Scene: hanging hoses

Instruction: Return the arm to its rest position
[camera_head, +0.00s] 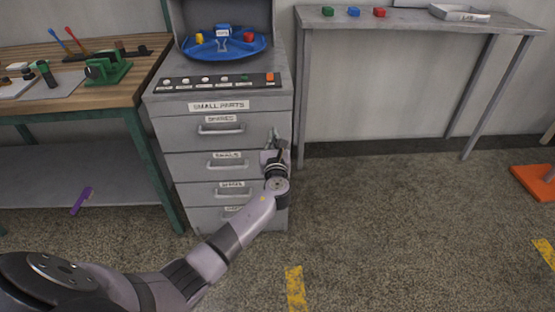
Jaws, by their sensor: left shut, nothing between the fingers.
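My left arm comes in from the lower left and reaches up toward the grey drawer cabinet (178,135). My left gripper (273,136) is shut and empty, in front of the cabinet's right side, to the right of the drawer handles. The cabinet's drawers all look closed, with a label reading "SMALL PARTS" above them. I cannot tell whether the gripper touches the cabinet front. My right gripper is not in view.
A wooden workbench (135,85) with a green vise (106,68) stands at the left. A blue tray (190,50) sits on the cabinet. A grey side table (420,22) holds coloured blocks at the right. The floor (390,230) at centre right is clear.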

